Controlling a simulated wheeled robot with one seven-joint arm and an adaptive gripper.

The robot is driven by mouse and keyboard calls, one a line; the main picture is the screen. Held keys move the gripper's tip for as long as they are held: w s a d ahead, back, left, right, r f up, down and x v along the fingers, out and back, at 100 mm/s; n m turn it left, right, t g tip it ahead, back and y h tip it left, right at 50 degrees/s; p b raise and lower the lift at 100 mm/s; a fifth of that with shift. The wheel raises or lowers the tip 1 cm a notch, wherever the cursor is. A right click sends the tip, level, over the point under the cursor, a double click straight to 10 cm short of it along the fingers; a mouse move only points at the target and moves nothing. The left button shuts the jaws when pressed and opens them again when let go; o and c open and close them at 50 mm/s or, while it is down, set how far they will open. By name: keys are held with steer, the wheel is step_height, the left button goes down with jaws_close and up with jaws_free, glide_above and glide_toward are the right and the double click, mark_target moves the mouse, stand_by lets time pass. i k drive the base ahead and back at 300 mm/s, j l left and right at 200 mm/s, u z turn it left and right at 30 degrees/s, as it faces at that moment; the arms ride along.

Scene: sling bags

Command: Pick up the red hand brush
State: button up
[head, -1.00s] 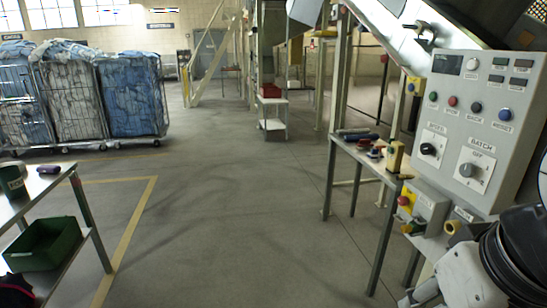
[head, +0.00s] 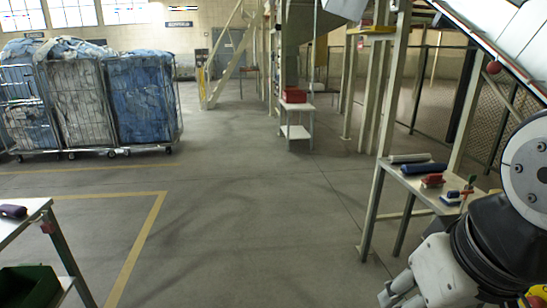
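A small red object with a dark base, which looks like a hand brush (head: 432,181), lies on the narrow side table (head: 412,183) at the right in the head view. It is small in the picture, so its bristles cannot be made out. A dark blue long object (head: 424,168) lies just behind it, and a pale roll (head: 408,158) lies behind that. Small items with red, blue and green parts (head: 459,194) are to its right. My arm fills the lower right corner, in front of the table's right end.
Open floor (head: 250,215) lies ahead, left of the side table. A white stand (head: 295,132) with a red bin (head: 294,96) is farther back. Cage trolleys of blue and white cloth (head: 142,98) stand at the left. Another table (head: 20,225) edges in at lower left.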

mark_target(435, 180)
steer(key=i+z, duration=0.1)
steer(key=i, duration=0.7)
steer(key=i+j, duration=0.15)
steer(key=i, duration=0.7)
steer(key=i+j+z, duration=0.1)
steer(key=i+z, duration=0.3)
steer(key=i+j+z, duration=0.2)
steer(key=i+z, duration=0.25)
steer(key=i+j+z, duration=0.6)
steer(key=j+z, duration=0.25)
steer(key=l, duration=0.1)
